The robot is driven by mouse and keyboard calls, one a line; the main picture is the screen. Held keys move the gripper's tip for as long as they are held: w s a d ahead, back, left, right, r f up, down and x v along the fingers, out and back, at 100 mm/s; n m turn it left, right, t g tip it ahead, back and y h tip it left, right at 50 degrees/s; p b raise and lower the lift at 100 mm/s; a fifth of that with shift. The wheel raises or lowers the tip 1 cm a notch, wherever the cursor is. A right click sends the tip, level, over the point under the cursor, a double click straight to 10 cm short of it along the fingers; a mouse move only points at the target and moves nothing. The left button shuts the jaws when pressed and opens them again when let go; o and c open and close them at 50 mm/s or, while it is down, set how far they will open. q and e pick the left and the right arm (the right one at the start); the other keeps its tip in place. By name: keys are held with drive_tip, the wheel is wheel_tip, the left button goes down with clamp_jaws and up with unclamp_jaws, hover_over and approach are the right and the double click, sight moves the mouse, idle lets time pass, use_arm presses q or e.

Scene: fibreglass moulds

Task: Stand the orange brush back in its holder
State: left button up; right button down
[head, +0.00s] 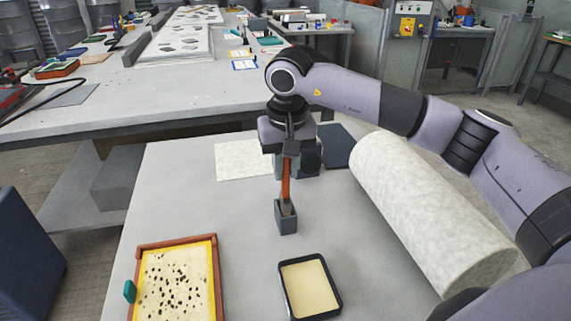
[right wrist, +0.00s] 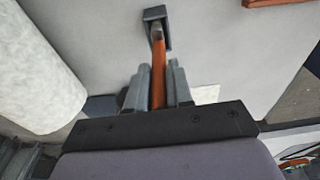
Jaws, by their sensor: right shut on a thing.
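The orange brush (head: 286,182) is held upright in my right gripper (head: 291,148), which is shut on its upper part. The brush's lower end is at the mouth of the small grey holder (head: 286,222) on the table. In the right wrist view the orange handle (right wrist: 158,75) runs between the fingers of my right gripper (right wrist: 157,85), and its far end overlaps the dark holder (right wrist: 156,13). How deep the brush's end sits in the holder I cannot tell. My left gripper is not in view.
A large pale roll (head: 430,215) lies right of the holder. A black-rimmed tray (head: 338,303) and a wooden-framed mould with dark specks (head: 222,285) are at the front. A pale sheet (head: 240,165) lies behind. The table between holder and mould is clear.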

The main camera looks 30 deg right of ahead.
drive_tip(key=shift+f, duration=0.15)
drive_tip(key=shift+f+b, duration=0.3)
drive_tip(key=shift+b, duration=0.05)
idle(0.4)
drive_tip(key=c, duration=0.9)
unclamp_jaws()
drive_tip(key=r, duration=0.6)
drive_tip(key=shift+s+a+r, duration=0.1)
drive_tip(key=shift+s, duration=0.25)
drive_tip(key=shift+r, duration=0.45)
